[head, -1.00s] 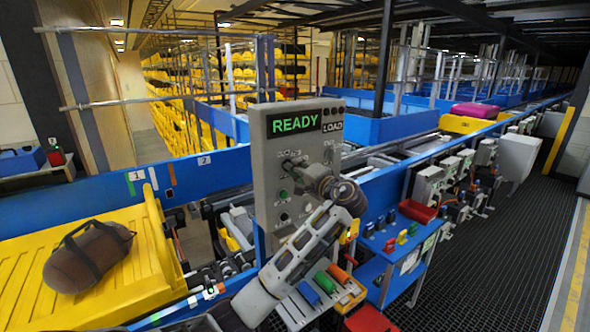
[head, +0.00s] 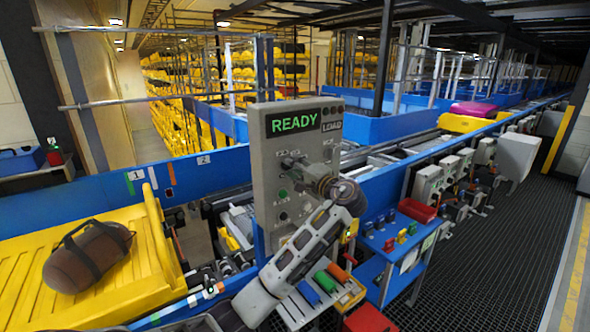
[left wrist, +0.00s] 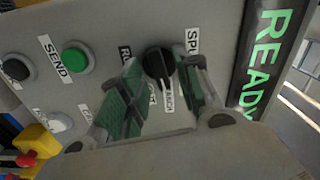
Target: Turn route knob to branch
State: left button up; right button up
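The route knob (left wrist: 159,63) is black and round with a pointer bar, on the grey control panel (left wrist: 100,25). Labels around it are partly covered; one ends in "ANCH" and lies below the knob, near the pointer's lower end. My left gripper (left wrist: 162,78) is open, with its green-padded fingers on either side of the knob. I cannot see clear contact. In the head view the panel (head: 265,180) stands upright with a lit "READY" display (head: 293,122), and my left gripper (head: 325,186) is close to its face, covering the knob. My right gripper is not in view.
A green SEND button (left wrist: 75,59) and a white button (left wrist: 60,121) sit left of the knob. A yellow tray (head: 25,235) carries a brown bag (head: 88,256). A blue stand (head: 375,275) with coloured items is right of my arm.

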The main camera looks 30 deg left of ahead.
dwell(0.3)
pick_arm(q)
jog(key=v, duration=1.2)
dwell(0.7)
